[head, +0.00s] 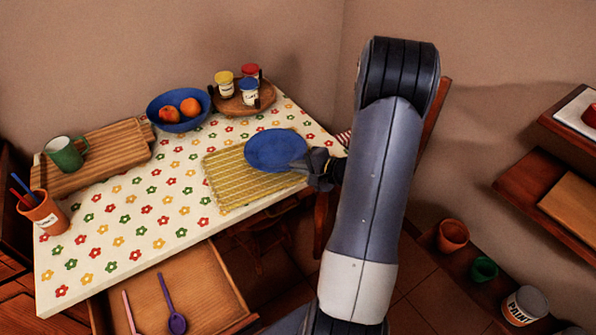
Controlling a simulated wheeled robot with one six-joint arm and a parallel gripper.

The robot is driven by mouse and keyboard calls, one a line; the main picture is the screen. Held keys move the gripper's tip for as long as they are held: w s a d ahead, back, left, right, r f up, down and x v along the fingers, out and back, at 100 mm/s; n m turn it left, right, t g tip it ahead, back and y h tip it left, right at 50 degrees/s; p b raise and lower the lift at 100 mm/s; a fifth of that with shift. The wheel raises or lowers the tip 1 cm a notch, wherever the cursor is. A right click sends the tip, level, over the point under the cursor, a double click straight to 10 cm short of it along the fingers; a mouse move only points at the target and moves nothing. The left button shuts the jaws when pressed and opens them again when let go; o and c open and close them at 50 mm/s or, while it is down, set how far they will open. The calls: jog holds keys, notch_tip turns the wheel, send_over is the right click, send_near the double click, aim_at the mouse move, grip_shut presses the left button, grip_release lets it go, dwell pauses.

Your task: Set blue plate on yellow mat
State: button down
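The round blue plate (272,149) overlaps the back right part of the yellow mat (226,187) in the head view. I cannot tell whether it rests on the mat or is held slightly above it. The mat lies on the flowered tablecloth near the table's right end. My gripper (301,164) reaches in from the right, and its fingertips meet the plate's right rim. The fingers are small and dark here, so their grip on the rim is unclear.
A blue bowl of fruit (161,121) and a round wooden tray with jars (263,102) stand behind the mat. A cutting board (115,143) with a green mug (66,154) is at the left, near an orange utensil cup (46,216). An open drawer (205,287) juts out in front.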

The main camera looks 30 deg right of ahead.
notch_tip(320, 180, down, 2)
jog(key=shift+f, duration=0.1)
jog(key=shift+f, duration=0.1)
jog(key=c, duration=2.1)
grip_release()
jog(key=shift+b, duration=0.3)
jog(key=shift+o, duration=0.9)
jog(key=shift+r+p, duration=0.3)
jog(key=shift+p, duration=0.15)
jog(key=v, duration=1.2)
jog(key=shift+f+b, duration=0.15)
jog(key=shift+b, duration=0.2)
